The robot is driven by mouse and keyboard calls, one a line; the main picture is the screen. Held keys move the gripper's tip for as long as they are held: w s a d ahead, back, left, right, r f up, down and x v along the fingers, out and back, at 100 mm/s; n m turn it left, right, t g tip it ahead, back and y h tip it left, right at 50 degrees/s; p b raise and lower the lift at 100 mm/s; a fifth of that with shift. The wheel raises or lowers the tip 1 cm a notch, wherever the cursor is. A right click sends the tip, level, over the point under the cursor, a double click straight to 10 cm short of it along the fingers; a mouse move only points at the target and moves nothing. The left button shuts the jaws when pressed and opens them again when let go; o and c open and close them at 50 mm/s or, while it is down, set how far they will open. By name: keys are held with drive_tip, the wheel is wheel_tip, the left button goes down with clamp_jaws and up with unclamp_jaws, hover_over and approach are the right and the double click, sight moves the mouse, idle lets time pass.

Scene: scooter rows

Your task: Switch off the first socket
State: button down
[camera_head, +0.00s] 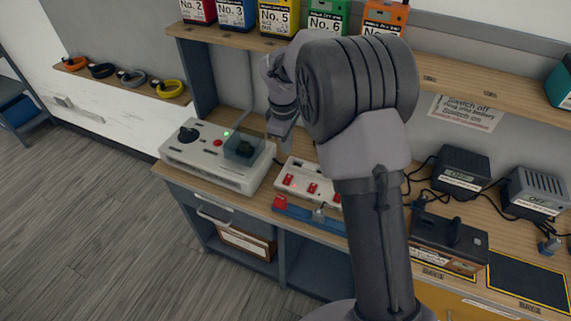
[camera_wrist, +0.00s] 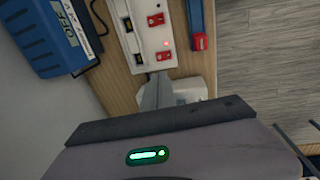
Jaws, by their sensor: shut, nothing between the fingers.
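The white socket strip (camera_head: 297,168) lies on the wooden bench, with red switches along its front side. The red switch (camera_head: 288,179) nearest its left end shows in the head view. In the wrist view the strip (camera_wrist: 134,40) runs up from the middle, with two red switches in sight and a small red light between them. My gripper (camera_head: 284,148) is shut and empty, pointing down above the strip's left end. In the wrist view its grey fingers (camera_wrist: 155,92) show just below the strip's near end. I cannot tell whether they touch anything. My arm hides the strip's right end.
A white console (camera_head: 215,158) with a black knob stands left of the strip. A blue bar with a red end (camera_head: 280,202) lies along the strip's front. Black chargers (camera_head: 462,171) and cables fill the right. A shelf with numbered boxes (camera_head: 279,17) overhangs the back.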

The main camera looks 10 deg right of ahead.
sight(289, 178)
drive_tip(key=f+b, duration=0.2)
drive_tip(key=f, duration=0.2)
drive_tip(key=w+f+b, duration=0.1)
drive_tip(key=f+b, duration=0.1)
drive_tip(key=f, duration=0.3)
drive_tip(key=d+f+b, duration=0.1)
drive_tip(key=f+b, duration=0.1)
drive_tip(key=f, duration=0.2)
drive_tip(key=shift+w+f, duration=0.25)
drive_tip(key=shift+f, duration=0.1)
drive_tip(key=shift+f, duration=0.2)
drive_tip(key=shift+s, duration=0.2)
drive_tip(key=shift+s+a, duration=0.45)
drive_tip(key=shift+a, duration=0.05)
wheel_tip(289, 178, up, 14)
drive_tip(key=s+p, duration=0.1)
drive_tip(key=p, duration=0.6)
drive_tip(key=shift+s+a+p, duration=0.15)
drive_tip(key=shift+a+p, duration=0.2)
drive_tip(key=shift+a, duration=0.1)
